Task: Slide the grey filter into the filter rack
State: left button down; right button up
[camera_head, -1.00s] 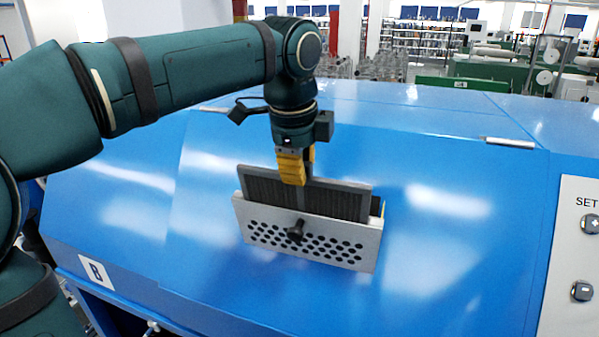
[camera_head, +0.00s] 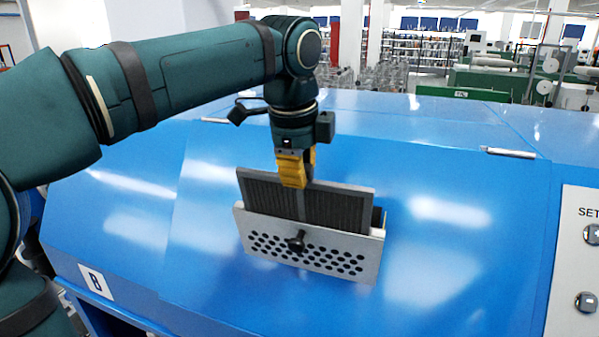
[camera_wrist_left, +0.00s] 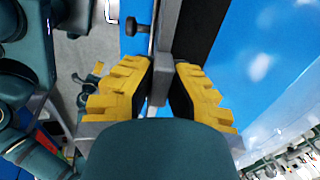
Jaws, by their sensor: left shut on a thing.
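The grey filter (camera_head: 340,203), a dark ribbed panel in a grey frame, stands partly inside the filter rack (camera_head: 262,229). Its upper part sticks out above the rack's front plate, and its lower part is hidden. The rack is a light grey plate with round holes and a black knob (camera_head: 297,242), on the sloping blue machine. My left gripper (camera_head: 299,178) points down from above, shut on the filter's middle bar. In the left wrist view the yellow fingers (camera_wrist_left: 164,85) lie on either side of this grey bar (camera_wrist_left: 165,45). My right gripper is not in view.
The blue machine cover (camera_head: 450,250) is clear around the rack. A hinge (camera_head: 510,153) lies at its upper right. A light control panel (camera_head: 575,270) with buttons stands at the far right.

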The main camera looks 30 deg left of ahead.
pick_arm(q)
jog(key=shift+v, duration=1.8)
jog(key=shift+v, duration=1.8)
jog(key=shift+v, duration=1.95)
jog(key=shift+w, duration=0.1)
